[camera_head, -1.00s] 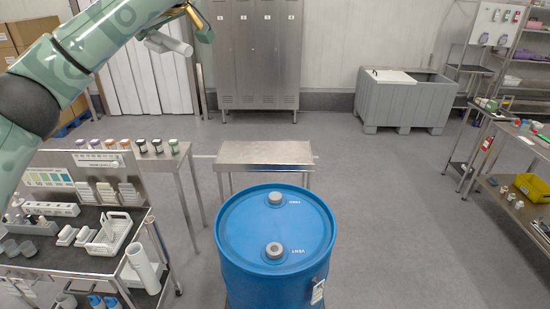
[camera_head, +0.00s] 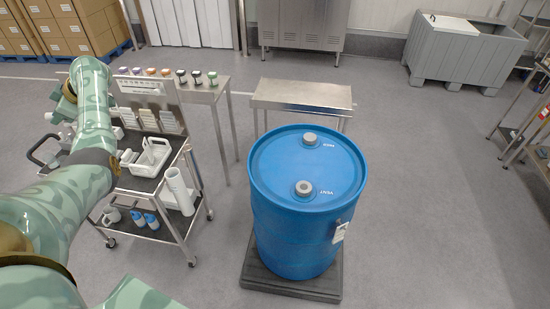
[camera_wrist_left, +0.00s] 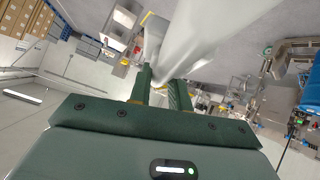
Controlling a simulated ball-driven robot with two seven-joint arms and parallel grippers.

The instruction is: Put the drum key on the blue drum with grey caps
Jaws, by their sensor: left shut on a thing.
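The blue drum (camera_head: 290,230) stands upright on a dark pallet in the head view. Its top carries two grey caps, the far cap (camera_head: 310,138) and the near cap (camera_head: 304,187), the near one beside the word VENT. My left gripper (camera_wrist_left: 161,84) is shut on a pale grey tool, seemingly the drum key (camera_wrist_left: 205,38), which fills the upper middle of the left wrist view. In the head view my left arm reaches up the left side, its hand above the cart and well left of the drum; the key is hard to make out there. My right gripper is not in view.
A steel cart (camera_head: 148,184) with a white basket and white parts stands left of the drum. A low steel table (camera_head: 300,96) is behind the drum. A grey bin (camera_head: 465,55) stands far right. The floor right of the drum is clear.

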